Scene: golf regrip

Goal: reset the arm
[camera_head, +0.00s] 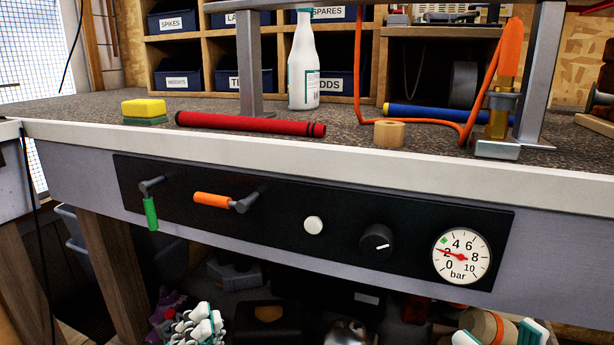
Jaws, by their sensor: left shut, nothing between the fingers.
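My left gripper (197,326) shows at the bottom edge, left of centre, as white and grey links with teal edges. It is shut and empty, below the bench front and apart from it. White and teal parts (532,332) at the bottom right look like my right gripper or arm; they are cut off by the frame, so its jaws cannot be judged. A red golf grip (250,124) lies on the bench top (330,135). A blue shaft-like rod (430,114) lies behind it to the right.
A black panel carries a green lever (151,213), an orange lever (212,200), a white button (313,224), a knob (377,240) and a gauge (462,257). On the bench are a sponge (144,110), a white bottle (304,65) and a tape roll (390,133).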

